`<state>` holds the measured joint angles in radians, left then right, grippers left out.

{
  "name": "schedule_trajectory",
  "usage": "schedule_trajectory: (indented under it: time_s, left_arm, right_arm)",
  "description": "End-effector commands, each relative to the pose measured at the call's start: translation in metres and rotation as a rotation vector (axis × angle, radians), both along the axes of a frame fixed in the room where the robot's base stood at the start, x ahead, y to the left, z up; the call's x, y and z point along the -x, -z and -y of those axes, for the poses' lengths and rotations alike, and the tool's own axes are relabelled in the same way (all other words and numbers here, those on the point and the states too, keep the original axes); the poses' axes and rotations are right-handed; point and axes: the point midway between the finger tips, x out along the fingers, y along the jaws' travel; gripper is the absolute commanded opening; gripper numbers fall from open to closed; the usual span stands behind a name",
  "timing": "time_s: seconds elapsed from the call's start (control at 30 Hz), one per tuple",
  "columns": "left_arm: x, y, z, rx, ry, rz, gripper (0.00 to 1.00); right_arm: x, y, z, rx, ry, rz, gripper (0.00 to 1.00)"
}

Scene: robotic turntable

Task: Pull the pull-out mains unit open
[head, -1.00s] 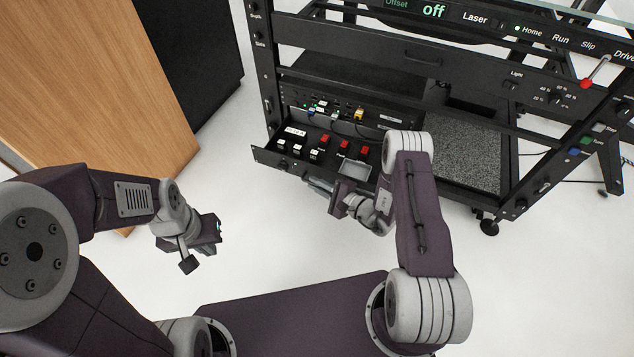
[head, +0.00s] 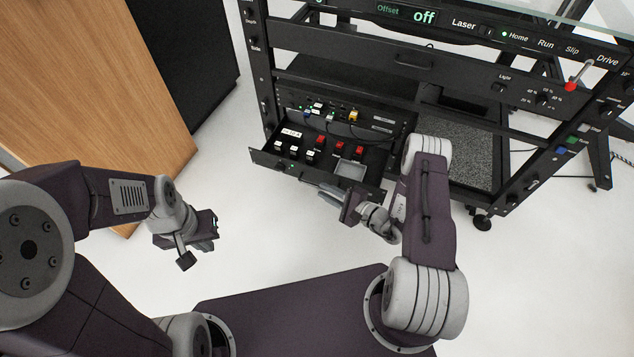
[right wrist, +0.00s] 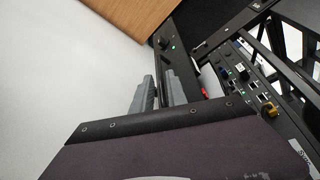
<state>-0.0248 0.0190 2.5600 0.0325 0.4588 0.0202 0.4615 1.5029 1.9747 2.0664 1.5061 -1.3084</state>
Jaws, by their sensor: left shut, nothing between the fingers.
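The pull-out mains unit (head: 269,162) is a black drawer low in the rack, standing out from it with its red and white switches and grey compartment exposed. Its front panel also shows in the right wrist view (right wrist: 181,62), with a green light. My left gripper (head: 214,224) is shut and empty, over the floor left of the drawer.
The black rack (head: 258,75) stands behind the drawer, with a red-tipped lever (head: 571,86) on its upper panel. A wooden cabinet (head: 110,70) stands at the left. White floor (head: 270,240) is clear in front of the drawer.

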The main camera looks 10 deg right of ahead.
Motion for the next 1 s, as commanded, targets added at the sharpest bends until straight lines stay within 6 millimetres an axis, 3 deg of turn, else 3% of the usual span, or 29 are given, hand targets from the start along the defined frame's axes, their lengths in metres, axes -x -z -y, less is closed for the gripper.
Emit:
schedule_trajectory:
  time_s: [0.07, 0.3, 0.87, 0.93, 1.0]
  left_arm:
    - [0.000, -0.011, 0.000, 0.000, 0.000, 0.000, 0.00]
    - [0.000, -0.018, 0.000, 0.000, 0.000, 0.000, 0.00]
    - [0.000, -0.018, 0.000, 0.000, 0.000, 0.000, 0.00]
    - [0.000, -0.022, 0.000, 0.000, 0.000, 0.000, 0.00]
    - [0.000, -0.026, 0.000, 0.000, 0.000, 0.000, 0.00]
  right_arm:
    - [0.010, -0.007, 0.008, -0.001, 0.005, -0.002, 0.18]
    - [0.026, -0.008, 0.019, -0.001, 0.001, 0.000, 0.18]
    - [0.026, -0.007, 0.018, -0.001, -0.005, 0.001, 0.18]
    - [0.021, -0.018, 0.011, 0.012, -0.034, 0.020, 0.18]
    - [0.001, -0.048, 0.005, 0.054, -0.081, 0.089, 0.18]
